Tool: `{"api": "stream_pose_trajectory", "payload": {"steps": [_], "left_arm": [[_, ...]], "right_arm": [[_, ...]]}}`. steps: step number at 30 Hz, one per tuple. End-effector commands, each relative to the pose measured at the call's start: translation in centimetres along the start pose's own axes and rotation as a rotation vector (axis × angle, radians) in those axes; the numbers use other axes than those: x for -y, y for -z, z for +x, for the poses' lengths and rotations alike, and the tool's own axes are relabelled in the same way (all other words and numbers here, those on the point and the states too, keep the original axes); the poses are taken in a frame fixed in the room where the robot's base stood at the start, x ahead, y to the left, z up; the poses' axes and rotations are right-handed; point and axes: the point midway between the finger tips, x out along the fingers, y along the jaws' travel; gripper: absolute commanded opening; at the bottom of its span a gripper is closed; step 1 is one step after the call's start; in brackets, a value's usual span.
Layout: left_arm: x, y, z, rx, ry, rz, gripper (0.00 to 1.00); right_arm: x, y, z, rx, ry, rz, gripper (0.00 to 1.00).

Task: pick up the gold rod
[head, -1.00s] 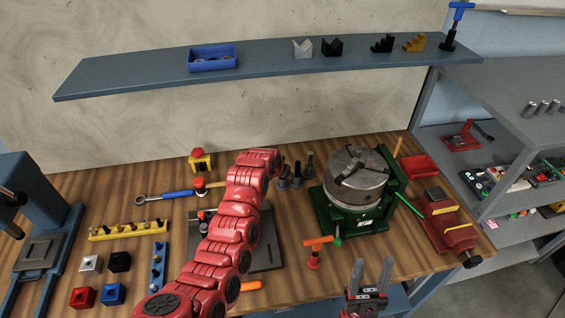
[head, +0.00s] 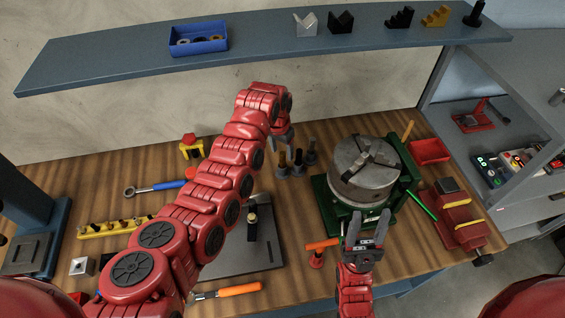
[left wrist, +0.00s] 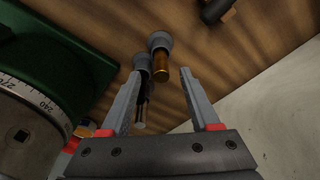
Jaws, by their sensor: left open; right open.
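The gold rod (left wrist: 161,66) shows in the left wrist view with a round grey collar (left wrist: 160,40) at one end. In the head view the gold rod (head: 283,160) stands at the left of a short row of rods at the back of the bench. My left gripper (left wrist: 160,74) is open, its fingertips on either side of the gold rod in the picture; I cannot tell how far apart in depth they are. In the head view my left gripper (head: 282,138) hangs just above the rods. My right gripper (head: 368,224) is open and empty in front of the green chuck fixture.
Darker rods (head: 298,160) stand close beside the gold one. A chuck (head: 362,170) on a green base is to their right. A grey plate (head: 225,262) lies in front. A shelf (head: 260,52) runs above the back of the bench.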

Motion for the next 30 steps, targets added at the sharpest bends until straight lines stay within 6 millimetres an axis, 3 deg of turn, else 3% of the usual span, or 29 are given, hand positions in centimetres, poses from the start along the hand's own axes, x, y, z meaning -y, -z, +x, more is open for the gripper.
{"api": "stream_pose_trajectory", "payload": {"steps": [5, 13, 24, 30], "left_arm": [[0.1, -0.2, 3.2, 0.002, 0.002, 0.000, 0.62], [0.1, -0.1, 3.5, -0.002, 0.001, -0.001, 0.62], [0.1, -0.1, 3.5, -0.001, 0.001, -0.001, 0.00], [0.0, -0.1, 3.5, -0.001, 0.001, -0.001, 0.00]], "right_arm": [[0.1, -0.3, -1.5, 0.000, 0.000, 0.000, 0.50], [0.1, -0.2, -1.5, 0.000, 0.000, 0.000, 0.50], [0.1, -0.2, -1.5, 0.000, 0.000, 0.000, 0.50], [0.1, -0.2, -1.5, 0.000, 0.000, 0.000, 0.50]]}}
